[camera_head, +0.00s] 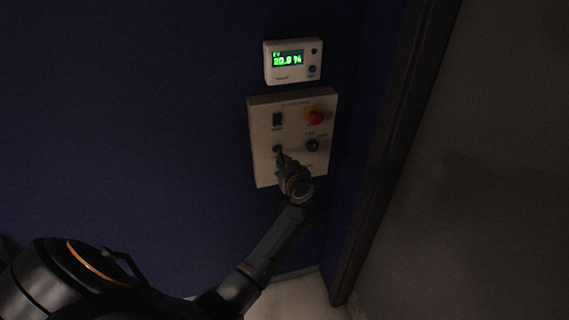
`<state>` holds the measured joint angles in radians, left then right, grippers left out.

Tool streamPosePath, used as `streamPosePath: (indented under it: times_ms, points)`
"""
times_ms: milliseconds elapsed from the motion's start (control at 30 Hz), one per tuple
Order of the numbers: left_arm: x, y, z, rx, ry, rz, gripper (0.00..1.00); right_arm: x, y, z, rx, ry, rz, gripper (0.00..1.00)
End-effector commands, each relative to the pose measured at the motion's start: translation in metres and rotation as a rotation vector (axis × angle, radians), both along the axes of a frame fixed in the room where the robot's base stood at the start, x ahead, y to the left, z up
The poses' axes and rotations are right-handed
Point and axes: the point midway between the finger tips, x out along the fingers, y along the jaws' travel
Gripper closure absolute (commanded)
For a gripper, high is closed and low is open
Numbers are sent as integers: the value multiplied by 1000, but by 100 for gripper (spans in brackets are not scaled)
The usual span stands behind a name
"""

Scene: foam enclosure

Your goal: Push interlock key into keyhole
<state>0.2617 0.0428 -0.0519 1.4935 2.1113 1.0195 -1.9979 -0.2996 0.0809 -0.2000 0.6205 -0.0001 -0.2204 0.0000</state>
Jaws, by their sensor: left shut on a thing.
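A pale control panel (262,172) is mounted on the dark blue wall. It bears a red and yellow emergency button (315,116), a black rocker switch (278,119) and a dark round knob (312,145). My left gripper (282,156) is at the panel's lower left, its fingertips at a small dark round fitting (278,148), which looks like the keyhole. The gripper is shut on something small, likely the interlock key. The key cannot be made out between the fingers, nor how deep it sits. My right gripper is not in view.
A white meter (293,61) with a green lit display reading about 20.9 % hangs above the panel. A dark vertical frame edge (390,150) and a grey wall (480,180) stand to the right. The blue wall left of the panel is bare.

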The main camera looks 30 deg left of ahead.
Motion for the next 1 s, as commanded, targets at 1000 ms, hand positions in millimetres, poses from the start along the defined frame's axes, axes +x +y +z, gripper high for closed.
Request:
streamPosePath:
  times_ms: [1000]
  points:
    - [17, 20, 0, 1, 0, 0, 100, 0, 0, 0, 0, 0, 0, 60]
